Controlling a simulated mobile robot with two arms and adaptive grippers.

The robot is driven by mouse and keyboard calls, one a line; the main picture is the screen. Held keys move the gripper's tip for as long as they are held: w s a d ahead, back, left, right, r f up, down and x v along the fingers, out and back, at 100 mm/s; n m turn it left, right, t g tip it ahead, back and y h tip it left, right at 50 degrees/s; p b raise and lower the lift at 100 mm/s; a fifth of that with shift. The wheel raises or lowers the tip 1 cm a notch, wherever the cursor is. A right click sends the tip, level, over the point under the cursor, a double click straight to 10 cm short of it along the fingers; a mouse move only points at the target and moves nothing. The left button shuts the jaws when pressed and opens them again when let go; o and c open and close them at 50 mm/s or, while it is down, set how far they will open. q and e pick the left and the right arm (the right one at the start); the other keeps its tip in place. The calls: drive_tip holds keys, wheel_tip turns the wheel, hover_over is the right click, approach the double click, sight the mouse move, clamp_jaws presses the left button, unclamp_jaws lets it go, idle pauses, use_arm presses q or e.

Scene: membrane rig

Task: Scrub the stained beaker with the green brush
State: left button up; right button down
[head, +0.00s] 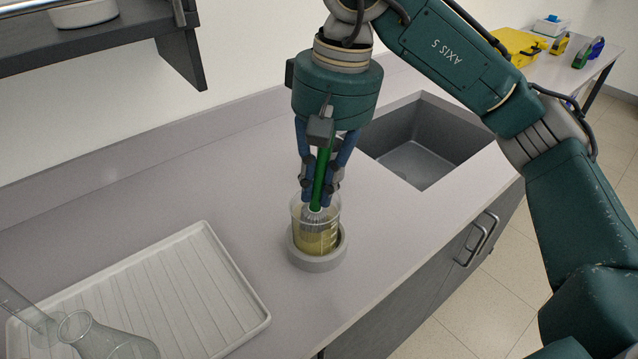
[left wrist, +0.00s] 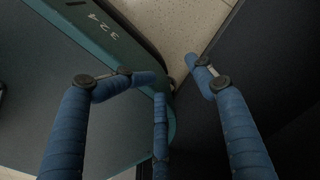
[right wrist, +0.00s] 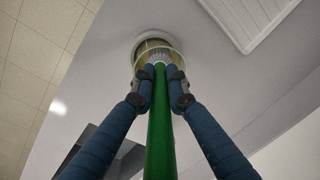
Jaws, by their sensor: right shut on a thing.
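The stained beaker (head: 318,236) is clear glass with a yellowish stain. It stands upright in a round grey holder (head: 318,262) on the counter. My right gripper (head: 319,185) is shut on the green brush (head: 320,178), handle up, above the beaker. The brush's grey bristle head (head: 314,215) is inside the beaker's mouth. In the right wrist view the green handle (right wrist: 160,130) runs between the blue fingers toward the beaker (right wrist: 155,48). My left gripper (left wrist: 175,80) shows only in the left wrist view, its blue fingers apart with nothing between them.
A white ribbed drying tray (head: 170,295) lies at the left, with a glass flask (head: 100,338) on it. A sink (head: 425,145) is set in the counter at the right. A dark shelf (head: 90,38) hangs at upper left. The counter around the holder is clear.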

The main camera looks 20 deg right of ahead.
sight(320, 208)
drive_tip(key=shift+f+b, duration=0.45)
drive_tip(key=shift+b, duration=0.15)
drive_tip(key=shift+f+b, duration=0.55)
drive_tip(key=shift+f, duration=0.05)
drive_tip(key=shift+f+b, duration=0.75)
drive_tip(key=shift+f, duration=0.1)
drive_tip(key=shift+r, duration=0.1)
drive_tip(key=shift+w+d, duration=0.5)
drive_tip(key=shift+d, duration=0.05)
drive_tip(key=shift+s+d, duration=0.15)
drive_tip(key=shift+s, duration=0.05)
drive_tip(key=shift+s+d, duration=0.4)
drive_tip(key=shift+s, duration=0.05)
